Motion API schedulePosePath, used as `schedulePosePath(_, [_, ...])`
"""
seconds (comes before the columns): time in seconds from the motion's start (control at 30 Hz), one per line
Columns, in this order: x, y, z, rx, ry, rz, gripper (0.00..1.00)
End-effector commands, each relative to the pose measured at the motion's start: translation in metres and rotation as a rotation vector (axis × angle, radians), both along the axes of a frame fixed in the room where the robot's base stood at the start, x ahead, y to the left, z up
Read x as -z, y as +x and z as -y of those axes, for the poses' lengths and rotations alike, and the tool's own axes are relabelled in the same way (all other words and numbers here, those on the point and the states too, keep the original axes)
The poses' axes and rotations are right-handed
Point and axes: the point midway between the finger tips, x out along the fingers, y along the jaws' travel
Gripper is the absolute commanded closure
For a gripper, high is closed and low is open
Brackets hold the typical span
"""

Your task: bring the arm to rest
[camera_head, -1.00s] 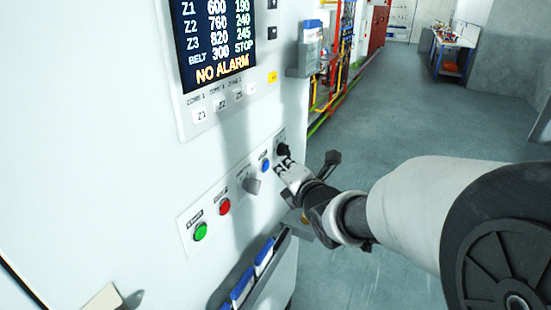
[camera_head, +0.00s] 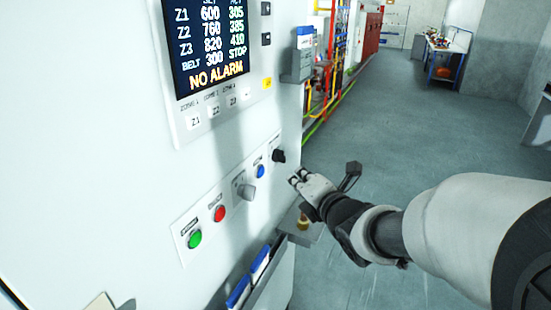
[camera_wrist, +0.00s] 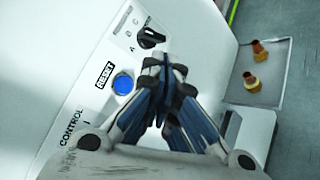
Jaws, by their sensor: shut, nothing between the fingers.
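My gripper (camera_head: 297,179) is shut and empty, off the right side of the button row on the white cabinet panel. In the wrist view its fingertips (camera_wrist: 160,65) meet just below the black selector knob in the picture. The black knob (camera_head: 279,156) is clear of the fingers in the head view and also shows in the wrist view (camera_wrist: 150,38). A blue reset button (camera_head: 259,171) sits beside it, also in the wrist view (camera_wrist: 123,84). A grey knob (camera_head: 248,192), a red button (camera_head: 219,214) and a green button (camera_head: 195,239) follow to the left.
A display (camera_head: 207,40) above reads NO ALARM. A small tray (camera_head: 291,234) with brass-coloured parts (camera_wrist: 257,51) juts from the cabinet's corner below my gripper. A rack with blue-edged items (camera_head: 250,275) hangs lower. Open floor (camera_head: 420,130) lies to the right.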

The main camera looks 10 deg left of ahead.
Motion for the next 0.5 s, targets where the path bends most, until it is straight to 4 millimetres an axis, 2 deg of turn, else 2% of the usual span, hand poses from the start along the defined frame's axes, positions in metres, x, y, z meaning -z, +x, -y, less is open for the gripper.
schedulePosePath(0.4, [0.0,0.0,0.0,0.003,0.003,-0.003,1.0])
schedulePosePath(0.5, [-0.003,-0.004,0.011,0.051,0.043,-0.046,1.0])
